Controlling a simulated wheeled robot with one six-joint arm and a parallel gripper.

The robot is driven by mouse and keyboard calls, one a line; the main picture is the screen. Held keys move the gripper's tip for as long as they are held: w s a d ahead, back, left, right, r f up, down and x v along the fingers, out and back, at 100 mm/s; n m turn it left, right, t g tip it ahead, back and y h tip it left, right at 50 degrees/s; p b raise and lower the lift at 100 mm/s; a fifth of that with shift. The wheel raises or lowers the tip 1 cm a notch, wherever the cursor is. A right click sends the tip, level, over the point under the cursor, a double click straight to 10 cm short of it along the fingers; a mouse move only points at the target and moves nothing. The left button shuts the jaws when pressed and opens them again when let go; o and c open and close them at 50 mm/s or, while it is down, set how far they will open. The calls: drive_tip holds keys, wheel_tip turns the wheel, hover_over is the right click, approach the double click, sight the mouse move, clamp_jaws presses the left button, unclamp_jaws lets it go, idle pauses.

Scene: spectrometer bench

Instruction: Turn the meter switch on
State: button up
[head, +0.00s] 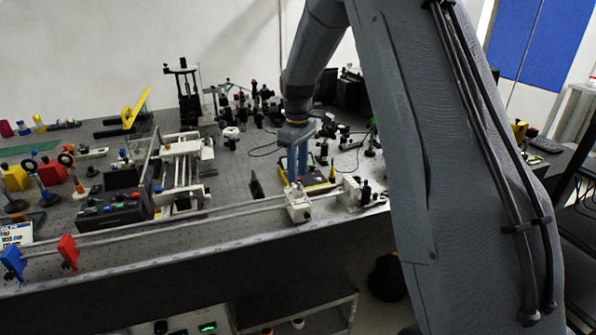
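A meter with a yellow case (320,188) lies on the bench, right of the picture's middle. Its dark face is partly covered by my gripper, and I cannot make out the switch or its position. My gripper (297,176) points down over the meter, its bluish fingers in front of the meter's face. The fingers look close together, but the gap between them is too small to judge. I cannot tell whether they touch the meter.
A white block (299,206) on a long rail stands just in front of the meter. Small optics mounts (367,194) stand to its right. A black pointed object (256,186) is to the left. Several dark optical parts (262,103) crowd the bench behind. A dark control box (114,210) is farther left.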

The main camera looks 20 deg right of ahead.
drive_tip(key=shift+f, duration=0.7)
clamp_jaws()
drive_tip(key=m, duration=0.3)
drive_tip(key=shift+r+m, duration=0.1)
drive_tip(key=shift+m, duration=0.3)
drive_tip(key=m, duration=0.3)
drive_tip(key=shift+m, duration=0.4)
drive_tip(key=m, duration=0.6)
drive_tip(key=shift+d, duration=0.1)
drive_tip(key=shift+m, duration=0.3)
